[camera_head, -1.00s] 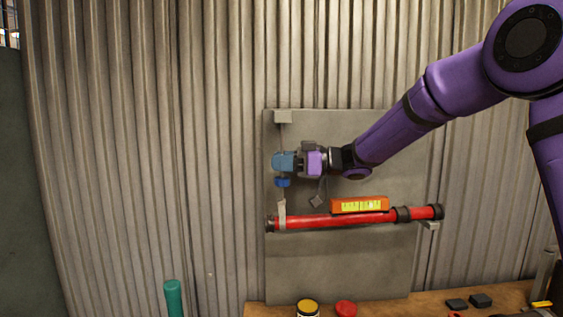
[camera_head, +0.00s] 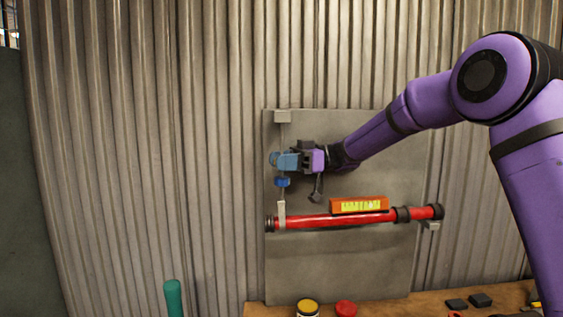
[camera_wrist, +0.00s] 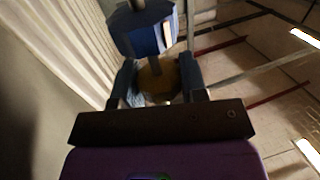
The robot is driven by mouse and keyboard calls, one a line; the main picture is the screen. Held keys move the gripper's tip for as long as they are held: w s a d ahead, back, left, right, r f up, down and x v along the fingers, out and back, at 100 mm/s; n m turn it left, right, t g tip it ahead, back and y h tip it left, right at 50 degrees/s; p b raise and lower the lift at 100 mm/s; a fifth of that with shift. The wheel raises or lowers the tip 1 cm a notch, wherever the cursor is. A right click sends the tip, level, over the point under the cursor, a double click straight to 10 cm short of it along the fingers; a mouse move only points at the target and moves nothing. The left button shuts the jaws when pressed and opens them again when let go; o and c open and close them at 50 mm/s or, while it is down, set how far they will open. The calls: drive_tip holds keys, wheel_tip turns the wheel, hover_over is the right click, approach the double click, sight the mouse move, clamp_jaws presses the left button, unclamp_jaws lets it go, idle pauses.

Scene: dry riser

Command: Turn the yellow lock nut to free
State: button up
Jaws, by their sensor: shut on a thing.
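The yellow lock nut (camera_wrist: 158,82) shows dull and shadowed between my fingers in the wrist view. My gripper (camera_wrist: 158,76) is shut on it, with one blue finger on each side. In the head view my gripper (camera_head: 280,160) is at the thin upright rod on the grey panel, and its fingers hide the nut. A blue fitting (camera_head: 282,182) sits on the rod just below the fingers. It shows large in the wrist view (camera_wrist: 143,36), close beyond the fingertips. How far the nut has turned cannot be told.
A red pipe (camera_head: 340,218) with black ends runs across the grey panel (camera_head: 350,270) below my gripper. An orange box with a yellow label (camera_head: 358,205) sits above it. A bench (camera_head: 390,307) below holds a yellow-lidded jar (camera_head: 307,307) and a red cap (camera_head: 346,308).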

drive_tip(key=shift+r, duration=0.15)
drive_tip(key=o, duration=0.9)
drive_tip(key=shift+m+t, duration=0.3)
drive_tip(key=shift+t, duration=0.1)
drive_tip(key=m+t, duration=0.2)
drive_tip(key=t, duration=0.2)
drive_tip(key=m+t, duration=0.3)
drive_tip(key=t, duration=0.1)
drive_tip(key=shift+s+a+m+t, duration=0.1)
drive_tip(key=shift+m+t, duration=0.2)
drive_tip(key=shift+t, duration=0.1)
drive_tip(key=m+t+h, duration=0.1)
drive_tip(key=m+t, duration=0.1)
drive_tip(key=t, duration=0.1)
drive_tip(key=m+t+h, duration=0.2)
drive_tip(key=m+t, duration=0.1)
drive_tip(key=t, duration=0.1)
drive_tip(key=shift+m+t+h, duration=1.9)
drive_tip(key=shift+h, duration=0.4)
drive_tip(key=shift+m+t+h, duration=0.5)
drive_tip(key=shift+m+h, duration=0.1)
drive_tip(key=shift+h, duration=0.3)
drive_tip(key=shift+w+m+t+h, duration=0.2)
drive_tip(key=shift+m+t+h, duration=0.1)
drive_tip(key=shift+m+h, duration=0.3)
